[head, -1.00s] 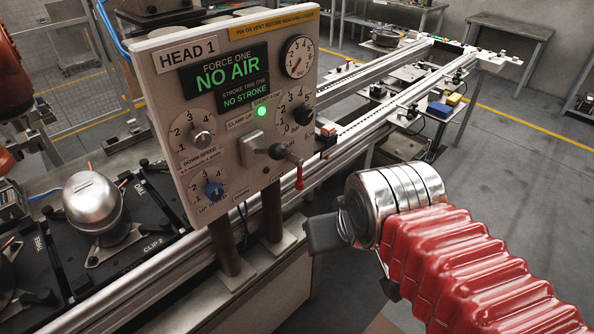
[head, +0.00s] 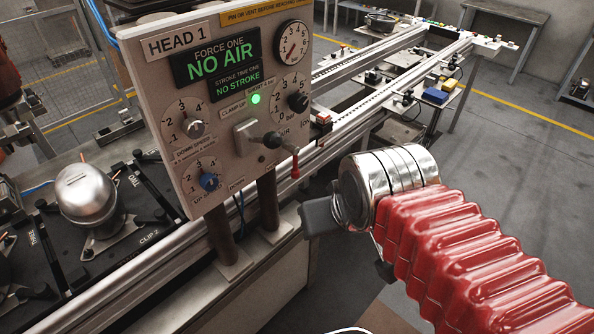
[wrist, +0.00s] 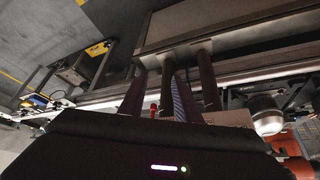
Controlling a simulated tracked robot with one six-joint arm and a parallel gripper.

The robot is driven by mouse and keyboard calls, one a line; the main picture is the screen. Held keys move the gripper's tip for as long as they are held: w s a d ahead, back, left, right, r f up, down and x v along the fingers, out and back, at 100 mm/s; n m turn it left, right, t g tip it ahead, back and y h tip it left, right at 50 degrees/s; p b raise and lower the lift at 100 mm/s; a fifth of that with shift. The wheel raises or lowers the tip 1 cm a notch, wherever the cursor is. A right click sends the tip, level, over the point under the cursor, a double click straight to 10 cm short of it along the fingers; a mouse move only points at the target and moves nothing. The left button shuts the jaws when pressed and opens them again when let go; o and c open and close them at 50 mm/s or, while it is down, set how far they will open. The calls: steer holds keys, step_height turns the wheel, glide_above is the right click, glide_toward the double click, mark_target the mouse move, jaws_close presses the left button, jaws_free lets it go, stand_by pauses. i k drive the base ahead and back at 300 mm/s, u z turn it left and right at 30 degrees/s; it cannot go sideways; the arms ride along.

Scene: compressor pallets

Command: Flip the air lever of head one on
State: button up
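The HEAD 1 panel (head: 225,110) stands upright on two dark posts. Its display (head: 217,62) reads "NO AIR" and "NO STROKE", and a green lamp (head: 256,98) is lit. The air lever (head: 294,165) is at the panel's lower right, a dark arm with a red tip hanging down. My gripper (head: 318,217) is below and right of the lever, apart from it. In the wrist view its two striped fingers (wrist: 158,97) stand apart with nothing held. A small red piece, probably the lever tip (wrist: 154,108), shows between them, partly hidden by the gripper body.
Knobs and a gauge (head: 293,43) crowd the panel around the lever. A conveyor rail (head: 345,115) runs behind it. A silver compressor (head: 86,194) sits on a fixture at left. The floor right of my gripper is open.

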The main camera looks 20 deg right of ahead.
mark_target(295, 164)
steer(key=u, duration=0.4)
steer(key=k, duration=1.2)
steer(key=u, duration=0.6)
steer(key=i, duration=1.05)
steer(key=z, duration=0.05)
